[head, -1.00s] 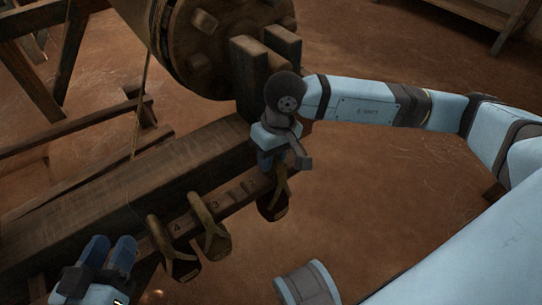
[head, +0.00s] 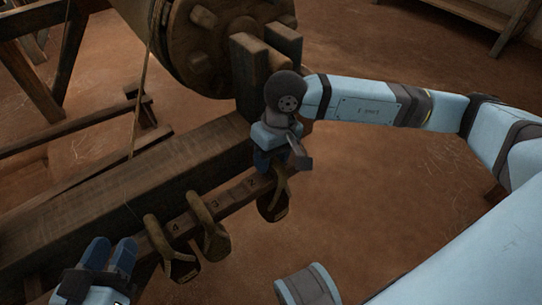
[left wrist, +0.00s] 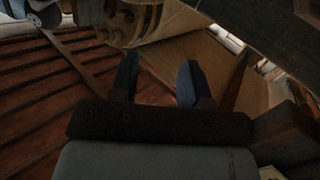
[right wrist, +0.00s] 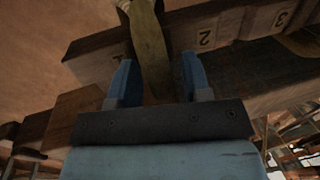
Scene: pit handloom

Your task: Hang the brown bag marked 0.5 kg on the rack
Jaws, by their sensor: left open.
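The rack (head: 239,196) is a wooden bar with numbers 4, 3 and 2 visible, along the side of a thick beam. A brown bag (head: 272,208) hangs at its right end, by the 2, under my right gripper (head: 283,165). In the right wrist view its strap (right wrist: 149,45) runs between the fingers of my right gripper (right wrist: 157,80), which stand apart. Two more brown bags hang near the 4 (head: 183,268) and the 3 (head: 215,245). I cannot read weight marks. My left gripper (head: 109,256) is open and empty, left of the bags.
The thick beam (head: 120,178) runs behind the rack. A large wooden drum (head: 215,45) and upright posts (head: 248,75) stand behind my right gripper. The earth floor (head: 400,190) right of the rack is clear.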

